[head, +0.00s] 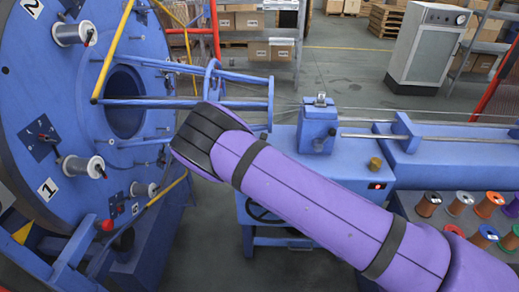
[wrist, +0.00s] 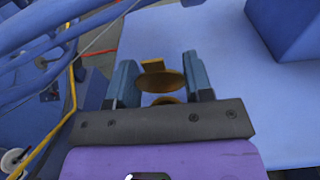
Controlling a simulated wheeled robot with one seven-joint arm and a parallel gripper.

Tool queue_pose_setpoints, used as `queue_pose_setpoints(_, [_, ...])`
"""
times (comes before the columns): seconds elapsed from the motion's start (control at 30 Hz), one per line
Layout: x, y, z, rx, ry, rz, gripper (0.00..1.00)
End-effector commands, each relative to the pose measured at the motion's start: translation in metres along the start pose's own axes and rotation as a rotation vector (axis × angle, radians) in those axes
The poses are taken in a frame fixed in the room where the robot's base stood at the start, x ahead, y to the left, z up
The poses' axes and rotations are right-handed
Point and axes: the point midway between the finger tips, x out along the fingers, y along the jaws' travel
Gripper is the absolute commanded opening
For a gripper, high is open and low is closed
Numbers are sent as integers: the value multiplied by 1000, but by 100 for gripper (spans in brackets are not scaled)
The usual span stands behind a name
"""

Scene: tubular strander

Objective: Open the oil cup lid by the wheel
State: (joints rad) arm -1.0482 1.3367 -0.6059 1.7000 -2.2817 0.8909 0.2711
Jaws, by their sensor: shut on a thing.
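In the wrist view my gripper (wrist: 161,83) has one finger on each side of a brass oil cup lid (wrist: 163,81). The lid is a round disc with a small tab (wrist: 152,65) at its far edge, and the jaws are shut on it. A second brass round part, seemingly the oil cup (wrist: 167,100), shows just below the lid, partly hidden by the gripper body. A strip of blue shows between them; I cannot tell how far the lid is tilted. In the head view my purple arm hides the gripper and this cup. A dark handwheel (head: 263,211) shows below the arm.
Another brass cup-like part (head: 375,163) sits on the blue machine bed (head: 352,148) to the right. A blue block with a clamp (head: 318,125) stands behind my arm. The large blue disc with wire spools (head: 78,167) is at left. Coloured spools (head: 461,203) stand at right.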

Motion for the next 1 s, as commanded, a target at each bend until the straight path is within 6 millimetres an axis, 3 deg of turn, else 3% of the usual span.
queue_pose_setpoints(0.23, [4, -1, 2, 3, 122, -1, 23])
queue_pose_setpoints(0.6, [3, 0, 1, -1, 140, 2, 23])
queue_pose_setpoints(0.63, [3, 0, 1, -1, 140, 2, 49])
queue_pose_setpoints(0.73, [3, 0, 1, -1, 140, 2, 72])
queue_pose_setpoints(1.0, [3, 0, 1, -1, 139, 2, 72])
